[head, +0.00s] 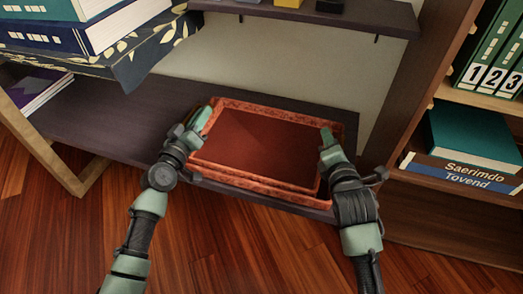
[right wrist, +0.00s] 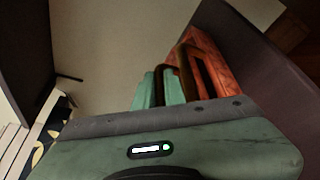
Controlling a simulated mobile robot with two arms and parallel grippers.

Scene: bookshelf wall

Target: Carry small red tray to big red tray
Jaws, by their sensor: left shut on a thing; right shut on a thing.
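The small red tray (head: 255,140) has a dark red floor and a patterned orange-red rim. It appears to lie over the big red tray (head: 268,190), whose similar rim shows along the front below it. I cannot tell whether the two touch. My left gripper (head: 205,118) is shut on the small tray's left side. My right gripper (head: 327,140) is shut on its right side. In the right wrist view, a brown handle and red tray wall (right wrist: 207,62) show beside the green fingers (right wrist: 160,88); the rest of the tray is hidden.
The trays are over a dark low shelf (head: 105,125). Another shelf (head: 340,18) hangs above at the back. A bookcase (head: 430,200) with binders and books stands at right. Wooden floor lies in front.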

